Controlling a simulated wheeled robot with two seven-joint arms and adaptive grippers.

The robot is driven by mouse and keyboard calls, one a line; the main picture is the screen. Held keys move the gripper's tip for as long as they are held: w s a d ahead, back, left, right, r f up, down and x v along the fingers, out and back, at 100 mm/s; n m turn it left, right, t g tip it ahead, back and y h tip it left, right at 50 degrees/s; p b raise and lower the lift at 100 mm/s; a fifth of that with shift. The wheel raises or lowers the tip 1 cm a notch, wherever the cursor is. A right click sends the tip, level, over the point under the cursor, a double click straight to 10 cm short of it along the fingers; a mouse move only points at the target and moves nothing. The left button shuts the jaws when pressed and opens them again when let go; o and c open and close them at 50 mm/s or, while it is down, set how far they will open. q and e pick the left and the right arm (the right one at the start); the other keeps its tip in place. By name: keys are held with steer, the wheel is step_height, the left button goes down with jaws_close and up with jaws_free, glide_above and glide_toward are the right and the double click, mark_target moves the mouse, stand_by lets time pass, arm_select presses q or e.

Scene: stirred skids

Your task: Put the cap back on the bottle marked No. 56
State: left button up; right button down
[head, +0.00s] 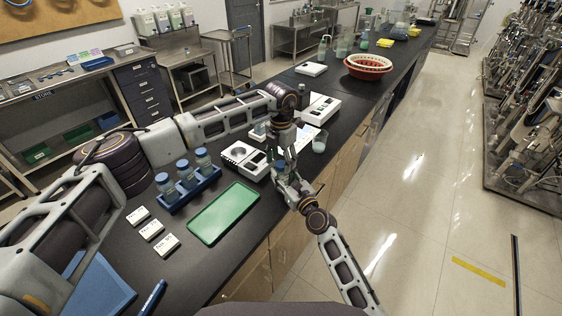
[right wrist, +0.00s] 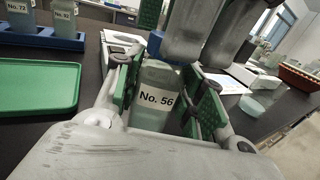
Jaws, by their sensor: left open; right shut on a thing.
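The bottle marked No. 56 (right wrist: 158,78) stands between the fingers of my right gripper (right wrist: 160,105) in the right wrist view, its label facing the camera. My right gripper (head: 283,176) is shut on it, over the bench beside the scale. My left gripper (head: 284,150) is open and comes down from above, close over the bottle; its fingers show at the top of the right wrist view (right wrist: 188,30).
A blue rack (head: 190,196) with three capped bottles stands left of the scale (head: 245,160). A green tray (head: 222,212) lies bare in front, with three white label cards (head: 151,230) to its left. A beaker (head: 320,142) stands near the bench edge.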

arm_select(q)
step_height(320, 180, up, 11)
steer(key=shift+r, duration=0.15)
stand_by(0.4)
arm_select(e)
steer(key=c, duration=0.8)
jaws_free()
steer(key=shift+s, duration=0.1)
steer(key=v, duration=1.2)
stand_by(0.4)
